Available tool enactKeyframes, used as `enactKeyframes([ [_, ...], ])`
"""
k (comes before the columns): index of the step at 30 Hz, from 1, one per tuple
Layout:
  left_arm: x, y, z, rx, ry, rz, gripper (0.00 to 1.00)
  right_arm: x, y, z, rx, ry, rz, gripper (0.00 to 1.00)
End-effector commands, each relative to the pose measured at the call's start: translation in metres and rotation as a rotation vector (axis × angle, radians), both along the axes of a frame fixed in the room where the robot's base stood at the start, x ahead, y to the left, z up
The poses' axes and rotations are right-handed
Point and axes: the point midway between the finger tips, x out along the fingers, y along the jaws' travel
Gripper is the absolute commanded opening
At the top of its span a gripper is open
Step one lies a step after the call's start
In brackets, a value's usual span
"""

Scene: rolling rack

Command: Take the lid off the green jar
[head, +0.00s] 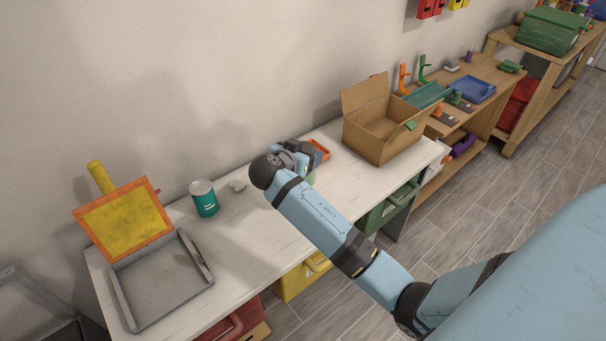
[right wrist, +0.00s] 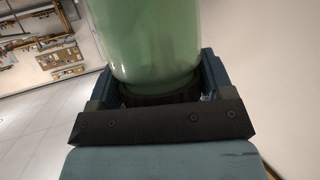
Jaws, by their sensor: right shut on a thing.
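The green jar (right wrist: 145,40) is pale and smooth and fills the upper middle of the right wrist view. My right gripper (right wrist: 157,85) is shut on it, with one dark finger on each side. A dark band sits at the jar's near end, between the fingers; I cannot tell whether it is the lid or part of the gripper. In the head view my right gripper (head: 302,157) is over the white workbench, and its wrist hides most of the jar; a bit of pale green (head: 311,179) shows beneath it. My left gripper is not in view.
A grey tray with a raised orange-framed lid (head: 160,280) occupies the left end.

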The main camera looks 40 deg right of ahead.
Motion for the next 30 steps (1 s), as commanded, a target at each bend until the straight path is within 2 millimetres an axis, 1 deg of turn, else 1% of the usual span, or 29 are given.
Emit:
enactKeyframes([
  [1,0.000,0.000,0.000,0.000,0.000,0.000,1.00,0.000,0.000,0.014,0.002,-0.006,0.000,0.30],
  [3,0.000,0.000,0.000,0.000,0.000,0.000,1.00,0.001,0.000,0.028,0.002,-0.006,-0.001,0.30],
  [7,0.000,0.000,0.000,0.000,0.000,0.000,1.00,0.000,0.000,0.047,0.000,-0.003,0.000,0.30],
  [10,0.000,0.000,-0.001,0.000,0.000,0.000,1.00,0.000,0.000,0.055,-0.001,-0.003,-0.001,0.30],
  [14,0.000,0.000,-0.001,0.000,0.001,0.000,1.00,0.000,-0.001,0.060,-0.001,-0.002,0.000,0.30],
  [18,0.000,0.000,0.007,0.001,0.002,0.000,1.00,-0.003,0.002,0.063,0.000,0.001,0.043,0.30],
  [20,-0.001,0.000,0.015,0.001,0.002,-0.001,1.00,-0.006,0.005,0.066,-0.002,0.002,0.103,0.30],
  [23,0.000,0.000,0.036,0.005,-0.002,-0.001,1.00,-0.016,0.017,0.075,-0.002,0.003,0.263,0.30],
  [26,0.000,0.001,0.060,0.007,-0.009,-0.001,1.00,-0.033,0.038,0.088,-0.002,0.001,0.474,0.30],
  [30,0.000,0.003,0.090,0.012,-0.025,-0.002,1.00,-0.063,0.075,0.111,0.001,0.000,0.774,0.30],
])
